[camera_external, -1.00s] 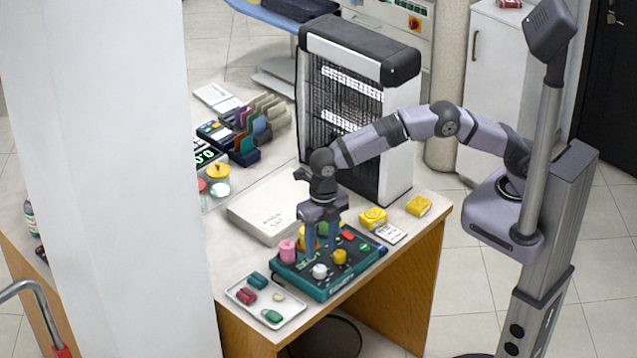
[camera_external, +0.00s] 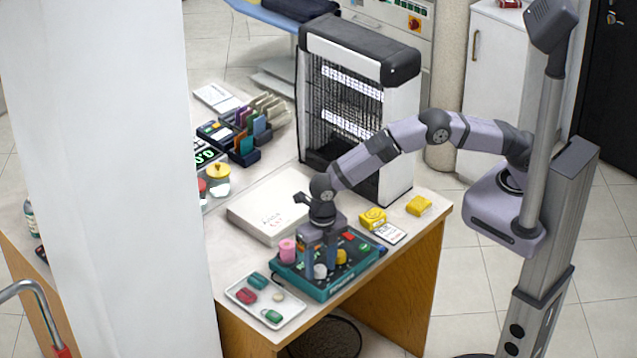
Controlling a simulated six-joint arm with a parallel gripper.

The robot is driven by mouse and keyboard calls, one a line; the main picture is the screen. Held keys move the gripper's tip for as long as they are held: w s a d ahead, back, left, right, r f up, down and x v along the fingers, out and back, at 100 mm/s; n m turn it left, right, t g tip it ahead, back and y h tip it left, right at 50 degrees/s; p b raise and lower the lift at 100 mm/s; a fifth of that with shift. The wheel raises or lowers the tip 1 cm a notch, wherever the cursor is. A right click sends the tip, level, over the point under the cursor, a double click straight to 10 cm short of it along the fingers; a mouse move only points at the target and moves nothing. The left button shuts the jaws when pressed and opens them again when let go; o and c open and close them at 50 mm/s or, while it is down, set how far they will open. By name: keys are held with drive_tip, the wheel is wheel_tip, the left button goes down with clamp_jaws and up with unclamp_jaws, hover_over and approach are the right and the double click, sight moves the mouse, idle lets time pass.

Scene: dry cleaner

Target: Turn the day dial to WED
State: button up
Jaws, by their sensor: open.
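The teal control box (camera_external: 318,291) with a dark top sits near the front edge of the table. Which knob is the day dial, and any WED mark, cannot be read at this size.
A white tray (camera_external: 243,300) with red and green pieces lies left of the box. A white flat box (camera_external: 247,233) lies behind it. Yellow items (camera_external: 372,218) and a card (camera_external: 389,233) lie to the right. A tall black-and-white heater-like unit (camera_external: 399,130) stands behind.

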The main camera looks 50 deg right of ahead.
drive_tip(key=shift+c, duration=0.7)
drive_tip(key=c, duration=0.9)
drive_tip(key=shift+m, duration=0.3)
drive_tip(key=m+b, duration=0.1)
drive_tip(key=m, duration=0.2)
drive_tip(key=shift+m, duration=0.3)
drive_tip(key=m+b, duration=0.1)
drive_tip(key=m, duration=0.3)
drive_tip(key=shift+a+m, duration=0.1)
drive_tip(key=shift+m, duration=0.2)
drive_tip(key=m, duration=0.9)
drive_tip(key=shift+w, duration=0.1)
